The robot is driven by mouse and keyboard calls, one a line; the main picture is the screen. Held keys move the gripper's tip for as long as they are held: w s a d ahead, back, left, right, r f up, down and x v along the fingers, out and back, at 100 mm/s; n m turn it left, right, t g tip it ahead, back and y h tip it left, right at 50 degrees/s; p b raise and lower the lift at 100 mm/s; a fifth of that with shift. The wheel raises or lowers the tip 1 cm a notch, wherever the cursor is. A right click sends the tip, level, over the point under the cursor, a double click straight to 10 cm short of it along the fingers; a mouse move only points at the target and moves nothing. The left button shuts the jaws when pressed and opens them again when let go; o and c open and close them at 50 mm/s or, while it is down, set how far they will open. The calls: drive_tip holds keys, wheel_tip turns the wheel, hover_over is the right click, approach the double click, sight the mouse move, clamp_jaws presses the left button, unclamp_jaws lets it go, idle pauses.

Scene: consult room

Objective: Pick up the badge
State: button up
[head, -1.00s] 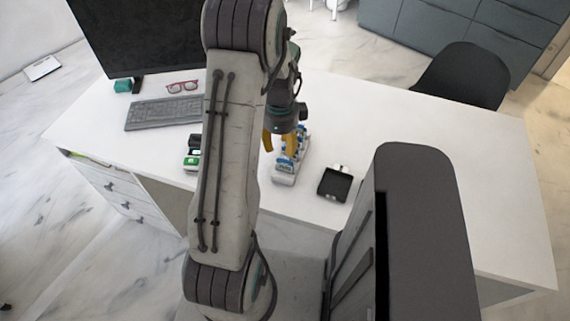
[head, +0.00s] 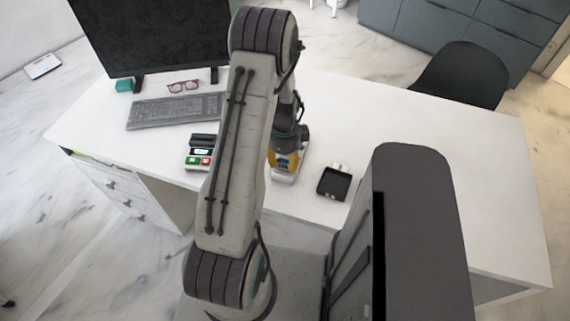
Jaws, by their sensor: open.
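My gripper (head: 283,160), with yellow fingers, is over the white rack (head: 284,178) of blue-and-white pieces near the desk's front edge. My arm partly hides it; its jaws are open. I cannot tell whether the fingers touch the pieces. No badge can be made out for sure. A small black square item (head: 334,184) with pale bits at its far edge lies right of the rack, apart from the gripper; I cannot tell whether it is the badge.
A device with green and red parts (head: 200,152) lies left of my arm.

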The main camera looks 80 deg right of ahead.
drive_tip(key=shift+o, duration=0.2)
drive_tip(key=c, duration=0.7)
